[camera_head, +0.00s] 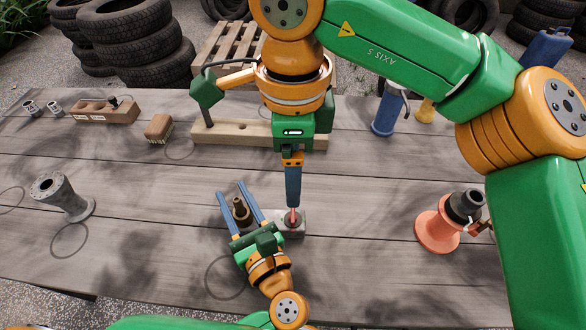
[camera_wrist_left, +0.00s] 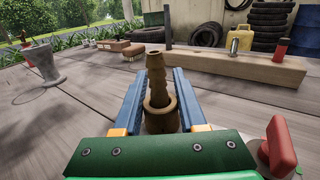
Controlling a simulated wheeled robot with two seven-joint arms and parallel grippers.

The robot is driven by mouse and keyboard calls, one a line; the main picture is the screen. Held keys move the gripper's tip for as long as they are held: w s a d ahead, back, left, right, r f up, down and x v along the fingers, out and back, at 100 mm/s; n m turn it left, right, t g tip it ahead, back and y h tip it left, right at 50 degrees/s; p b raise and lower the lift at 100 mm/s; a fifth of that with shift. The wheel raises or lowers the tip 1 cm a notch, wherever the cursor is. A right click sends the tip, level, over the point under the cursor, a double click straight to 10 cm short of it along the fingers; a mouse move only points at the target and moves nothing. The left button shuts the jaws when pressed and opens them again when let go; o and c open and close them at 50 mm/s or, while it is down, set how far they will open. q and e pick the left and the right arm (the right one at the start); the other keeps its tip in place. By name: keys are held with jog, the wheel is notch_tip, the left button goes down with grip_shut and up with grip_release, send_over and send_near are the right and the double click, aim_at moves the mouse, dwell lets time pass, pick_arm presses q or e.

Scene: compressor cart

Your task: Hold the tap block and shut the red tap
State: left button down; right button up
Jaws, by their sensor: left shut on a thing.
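The tap block (camera_head: 299,229) is a small pale grey block near the middle of the table, with the red tap (camera_head: 294,217) on top. The tap also shows at the lower right of the left wrist view (camera_wrist_left: 281,148). A brass barbed spigot (camera_wrist_left: 157,85) stands beside it. My left gripper (camera_head: 230,190) reaches in from below, its blue fingers on both sides of the spigot, shut on it. My right gripper (camera_head: 293,208) points down over the red tap, fingertips at the tap. Its fingers show edge-on, so their gap is hidden.
A wooden beam (camera_head: 235,132) lies behind. A grey flanged pipe (camera_head: 66,198) stands left, a salmon flanged piece (camera_head: 434,232) right. A brush (camera_head: 158,129), wooden holder (camera_head: 105,112) and blue canister (camera_head: 386,115) are further back. The table's front left is bare.

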pick_arm(q)
jog(key=shift+c, duration=2)
grip_release()
